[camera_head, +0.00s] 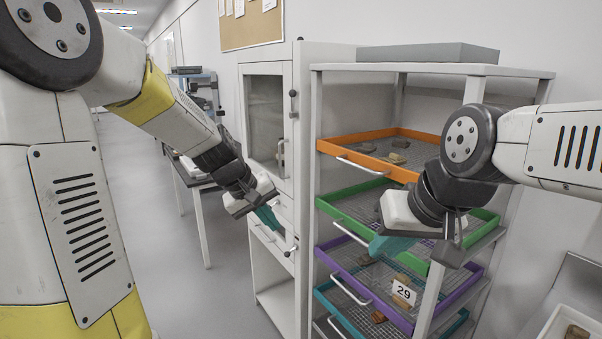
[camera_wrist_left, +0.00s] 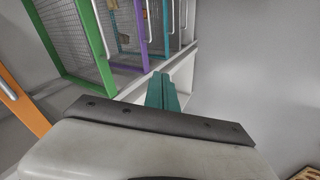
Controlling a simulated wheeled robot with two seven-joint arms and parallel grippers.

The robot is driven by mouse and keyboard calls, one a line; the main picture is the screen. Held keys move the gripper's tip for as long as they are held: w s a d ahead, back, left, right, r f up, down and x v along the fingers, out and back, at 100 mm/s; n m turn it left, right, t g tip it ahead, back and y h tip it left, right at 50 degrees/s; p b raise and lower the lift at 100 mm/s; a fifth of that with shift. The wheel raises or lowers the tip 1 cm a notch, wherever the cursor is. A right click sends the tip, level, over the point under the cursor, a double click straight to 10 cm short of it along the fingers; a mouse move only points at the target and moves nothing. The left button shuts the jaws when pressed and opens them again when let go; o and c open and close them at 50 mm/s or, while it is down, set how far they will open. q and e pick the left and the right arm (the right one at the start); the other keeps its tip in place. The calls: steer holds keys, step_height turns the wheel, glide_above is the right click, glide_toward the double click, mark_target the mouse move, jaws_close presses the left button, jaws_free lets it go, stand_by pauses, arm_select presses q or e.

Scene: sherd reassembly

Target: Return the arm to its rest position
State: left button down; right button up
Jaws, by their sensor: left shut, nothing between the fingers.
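My left gripper (camera_head: 268,218) hangs in front of the white cabinet, left of the drawer rack, and points down. Its teal fingers are together and empty; they also show in the left wrist view (camera_wrist_left: 162,92), with nothing between them. My right gripper (camera_head: 388,246) is in front of the rack, near the green and purple drawers. Its teal fingers show from the side, so I cannot tell whether they are open or shut.
The rack holds orange (camera_head: 340,151), green (camera_head: 330,204), purple (camera_head: 333,265) and teal (camera_head: 325,297) mesh drawers with several brown sherds. A card marked 29 (camera_head: 404,293) sits low. The white cabinet (camera_head: 272,70) stands left. A white tray (camera_head: 556,318) is at lower right. Floor (camera_head: 190,290) left is clear.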

arm_select(q)
steer(key=s+a+r+m+t+y, duration=0.1)
steer(key=s+a+r+m, duration=0.1)
steer(key=s, duration=0.8)
steer(key=s+a+r+m+y, duration=0.1)
steer(key=s+a+r, duration=0.4)
steer(key=s, duration=0.6)
steer(key=shift+r+m+t, duration=0.3)
steer(key=shift+m+t, duration=0.1)
steer(key=shift+m, duration=0.2)
